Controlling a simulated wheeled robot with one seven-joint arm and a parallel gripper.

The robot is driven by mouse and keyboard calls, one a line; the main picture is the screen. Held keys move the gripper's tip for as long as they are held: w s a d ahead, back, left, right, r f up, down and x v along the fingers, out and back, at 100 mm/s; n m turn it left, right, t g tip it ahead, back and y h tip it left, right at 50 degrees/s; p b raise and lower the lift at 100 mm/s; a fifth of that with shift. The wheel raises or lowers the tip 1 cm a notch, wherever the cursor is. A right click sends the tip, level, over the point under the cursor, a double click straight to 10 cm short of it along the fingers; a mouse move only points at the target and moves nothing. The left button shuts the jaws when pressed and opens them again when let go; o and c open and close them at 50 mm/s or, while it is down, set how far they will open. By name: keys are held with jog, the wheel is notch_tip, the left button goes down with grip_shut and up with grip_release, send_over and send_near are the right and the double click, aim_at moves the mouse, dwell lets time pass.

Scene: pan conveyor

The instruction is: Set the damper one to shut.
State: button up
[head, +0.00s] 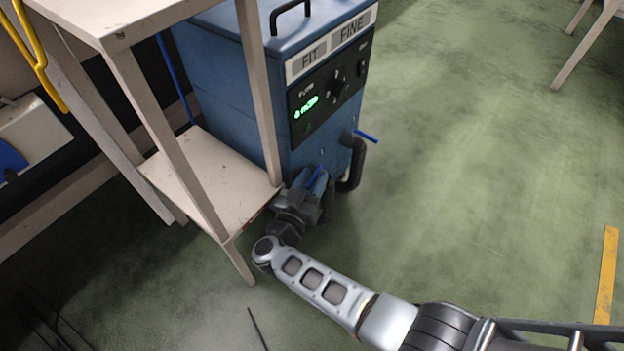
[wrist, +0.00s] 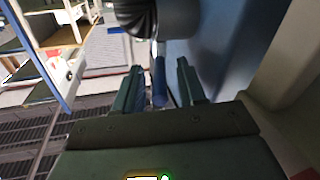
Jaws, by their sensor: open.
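The blue machine (head: 230,85) carries two blue damper levers low on its front side. One lever (head: 366,135) sticks out to the right above a black hose. The other lever (head: 315,178) is lower, beside my gripper (head: 303,188), which partly hides it. I cannot read which lever is damper one. In the wrist view my gripper (wrist: 158,68) is open, and a blue lever (wrist: 159,82) stands between its two fingers. I cannot tell whether either finger touches it.
A black hose (head: 355,170) bends down beside the levers; a ribbed black hose (wrist: 135,15) shows in the wrist view. A pale table frame with a low shelf (head: 205,185) stands close left of my gripper. Green floor (head: 470,180) to the right is clear.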

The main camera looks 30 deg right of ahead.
jog(key=shift+a, duration=0.1)
jog(key=p+v, duration=0.1)
jog(key=v, duration=0.6)
jog(key=shift+s+a+p, duration=0.15)
jog(key=shift+s+p, duration=0.15)
jog(key=shift+p, duration=0.1)
jog(key=shift+c, duration=0.3)
